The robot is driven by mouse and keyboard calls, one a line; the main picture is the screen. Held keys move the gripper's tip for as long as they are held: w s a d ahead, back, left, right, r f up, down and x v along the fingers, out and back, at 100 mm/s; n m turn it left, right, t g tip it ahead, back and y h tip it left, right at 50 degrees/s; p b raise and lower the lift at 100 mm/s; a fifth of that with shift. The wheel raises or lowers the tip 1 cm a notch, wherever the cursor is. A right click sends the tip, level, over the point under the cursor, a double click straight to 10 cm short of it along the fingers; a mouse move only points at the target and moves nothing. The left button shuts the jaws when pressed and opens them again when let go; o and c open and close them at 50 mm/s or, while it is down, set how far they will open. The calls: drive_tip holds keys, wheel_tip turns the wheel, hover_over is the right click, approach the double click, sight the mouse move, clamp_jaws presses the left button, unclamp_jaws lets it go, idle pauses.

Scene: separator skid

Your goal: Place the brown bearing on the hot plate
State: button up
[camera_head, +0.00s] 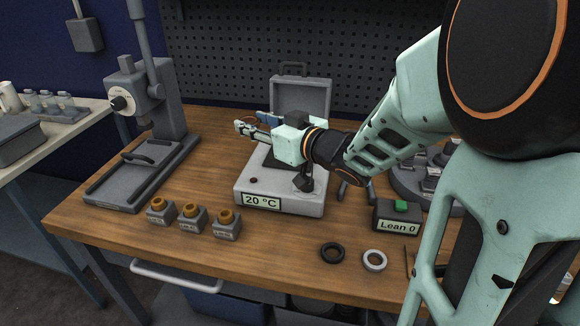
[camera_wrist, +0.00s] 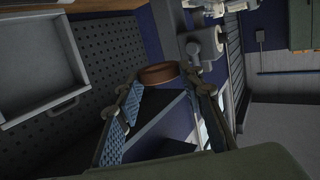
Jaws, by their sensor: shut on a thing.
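The brown bearing (camera_wrist: 158,73) is a brown ring between my fingertips in the wrist view. My gripper (camera_wrist: 163,88) is shut on it, with blue ribbed finger pads on either side. In the head view my gripper (camera_head: 243,128) points left, raised above the back left of the hot plate; I cannot make out the bearing clearly there. The hot plate (camera_head: 248,184) is a light grey box with a "20 °C" label on its front. My wrist and gripper hide much of its top.
A grey press (camera_head: 140,95) stands at the left. Several small labelled blocks with orange-brown tops (camera_head: 193,218) sit in front of it. A black ring (camera_head: 332,253) and a pale ring (camera_head: 374,260) lie near the front edge. A "Lean 0" box (camera_head: 397,216) is at the right. An open grey case (camera_head: 300,93) stands behind.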

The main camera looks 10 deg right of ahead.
hover_over(289, 170)
drive_tip(key=w, duration=0.2)
wheel_tip(289, 170, down, 5)
drive_tip(key=shift+y, duration=0.3)
drive_tip(key=d+f, duration=0.1)
drive_tip(key=w+f+b, duration=0.1)
drive_tip(key=f, duration=0.1)
drive_tip(key=w+d+f, duration=0.1)
drive_tip(key=f, duration=0.1)
drive_tip(key=shift+w+d+b, duration=0.1)
drive_tip(key=shift+d+b, duration=0.2)
drive_tip(key=shift+w+d+f, duration=0.15)
drive_tip(key=shift+d+f, duration=0.1)
drive_tip(key=shift+f, duration=0.1)
drive_tip(key=shift+f+b, duration=0.3)
drive_tip(key=shift+f, duration=1.15)
drive_tip(key=shift+f, duration=0.25)
drive_tip(key=o, duration=1.2)
